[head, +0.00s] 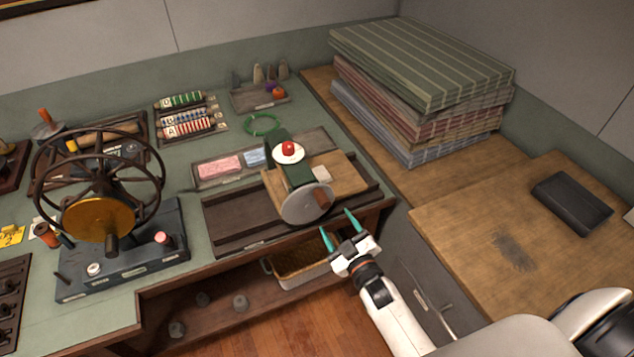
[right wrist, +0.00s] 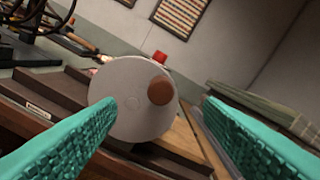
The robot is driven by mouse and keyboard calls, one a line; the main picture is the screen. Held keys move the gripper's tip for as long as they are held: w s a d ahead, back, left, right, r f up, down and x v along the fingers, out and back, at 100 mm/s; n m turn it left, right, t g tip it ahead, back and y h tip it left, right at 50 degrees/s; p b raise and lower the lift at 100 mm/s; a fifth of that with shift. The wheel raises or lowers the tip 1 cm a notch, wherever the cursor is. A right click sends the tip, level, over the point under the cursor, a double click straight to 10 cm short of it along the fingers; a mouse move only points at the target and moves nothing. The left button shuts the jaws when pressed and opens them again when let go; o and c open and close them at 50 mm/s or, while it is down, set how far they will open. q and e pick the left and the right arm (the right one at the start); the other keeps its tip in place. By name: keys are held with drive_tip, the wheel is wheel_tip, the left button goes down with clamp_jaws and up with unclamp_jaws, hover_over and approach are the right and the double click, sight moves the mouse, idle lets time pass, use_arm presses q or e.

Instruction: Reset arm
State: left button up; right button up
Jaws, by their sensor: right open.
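My right gripper (head: 340,231) is open and empty, with two teal fingers and a white arm coming in from the lower right of the head view. It hangs in front of the bench's front edge, close to the grey disc (head: 307,203) of a small green machine (head: 299,175) with a red knob. In the right wrist view the grey disc (right wrist: 132,98) with its brown handle (right wrist: 161,90) shows beyond and between the spread teal fingers, with no visible contact. My left gripper is not in view.
A spoked wheel machine (head: 100,195) stands on the left bench. Folded striped cloths (head: 420,70) are stacked at the back right. A black book (head: 571,201) lies on the right wooden counter (head: 470,215). A basket (head: 300,268) sits on the shelf under the bench.

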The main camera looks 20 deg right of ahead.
drive_tip(key=s+a+f+m+g+b, duration=0.1)
drive_tip(key=s+f+g+b, duration=0.3)
drive_tip(key=f, duration=0.7)
drive_tip(key=s+f+m+g, duration=0.1)
drive_tip(key=s+f+g, duration=0.1)
drive_tip(key=s+f, duration=0.75)
drive_tip(key=s+a+f+g+b, duration=0.1)
drive_tip(key=s+f+g+b, duration=0.2)
drive_tip(key=f, duration=1)
drive_tip(key=s+f+g+b, duration=0.1)
drive_tip(key=s+f+g, duration=0.1)
drive_tip(key=s+f, duration=0.3)
drive_tip(key=s+d+f+m+g+b, duration=0.1)
drive_tip(key=s+f+g, duration=0.2)
drive_tip(key=s, duration=0.9)
drive_tip(key=s+f+m+g+b, duration=0.1)
drive_tip(key=s+f+g+b, duration=0.1)
drive_tip(key=s+f, duration=0.6)
drive_tip(key=shift+s+d+f+g+h, duration=0.2)
drive_tip(key=shift+s+f+g+h, duration=0.1)
drive_tip(key=shift+f+g, duration=0.2)
